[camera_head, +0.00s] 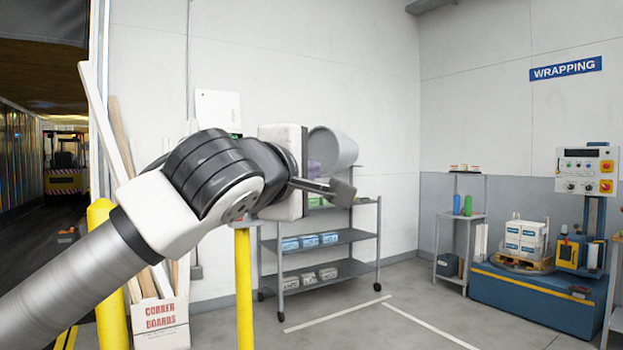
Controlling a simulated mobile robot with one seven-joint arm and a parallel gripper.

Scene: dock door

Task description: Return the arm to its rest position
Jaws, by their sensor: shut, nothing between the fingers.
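My arm (80,275) reaches in from the lower left of the head view and bends at a dark, ribbed joint in the middle. My gripper (338,191) is at its end, pointing right, with its dark fingers shut and nothing seen between them. It is raised in front of a grey wheeled shelf cart (345,236) and touches nothing that I can see. The arm hides part of the cart's top and the wall behind.
Yellow posts (244,290) and a box of corner boards (161,322) stand at the left, near the dark dock opening (45,110). A grey bin (335,150) is behind my gripper. A wrapping machine (535,298) with stacked boxes (525,238) stands right. Marked floor (400,320) is clear.

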